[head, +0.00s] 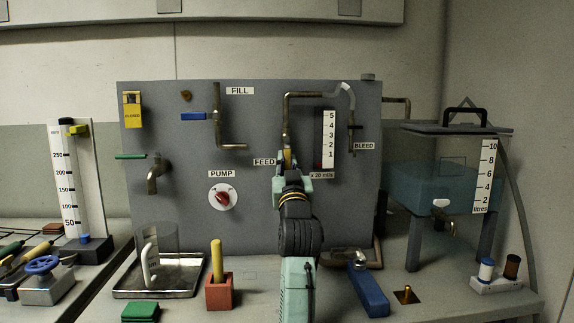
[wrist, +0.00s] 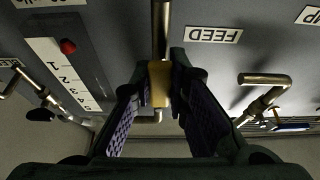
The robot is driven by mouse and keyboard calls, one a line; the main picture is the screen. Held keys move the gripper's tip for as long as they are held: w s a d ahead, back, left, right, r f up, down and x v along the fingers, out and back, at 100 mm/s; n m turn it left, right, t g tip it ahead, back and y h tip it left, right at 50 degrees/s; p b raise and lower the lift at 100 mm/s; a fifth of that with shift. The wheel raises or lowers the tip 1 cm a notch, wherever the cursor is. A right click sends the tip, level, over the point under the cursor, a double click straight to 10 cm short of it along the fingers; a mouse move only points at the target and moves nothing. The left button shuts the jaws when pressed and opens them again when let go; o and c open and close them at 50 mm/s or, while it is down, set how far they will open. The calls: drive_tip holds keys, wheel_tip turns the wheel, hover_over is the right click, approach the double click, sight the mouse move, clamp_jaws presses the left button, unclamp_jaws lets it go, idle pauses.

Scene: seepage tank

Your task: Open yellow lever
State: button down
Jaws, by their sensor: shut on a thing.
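The yellow lever (head: 289,157) is on the pipe beside the FEED label (head: 264,162), on the grey panel. In the wrist view the yellow lever (wrist: 159,84) stands between the two fingers of my gripper (wrist: 160,75), in line with the metal pipe (wrist: 161,30). My gripper (head: 289,165) is shut on the lever. In the head view my gripper and wrist hide its lower part and the pipe below.
The panel (head: 260,215) also carries a blue lever (head: 193,116), a green lever (head: 131,156) and a red PUMP knob (head: 223,197). A white scale (head: 329,140) is close right of my gripper. A blue-handled tool (head: 368,288) lies on the bench.

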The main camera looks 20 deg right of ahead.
drive_tip(key=c, duration=1.5)
unclamp_jaws()
drive_tip(key=shift+d, duration=0.1)
drive_tip(key=shift+c, duration=0.2)
drive_tip(key=v, duration=1.2)
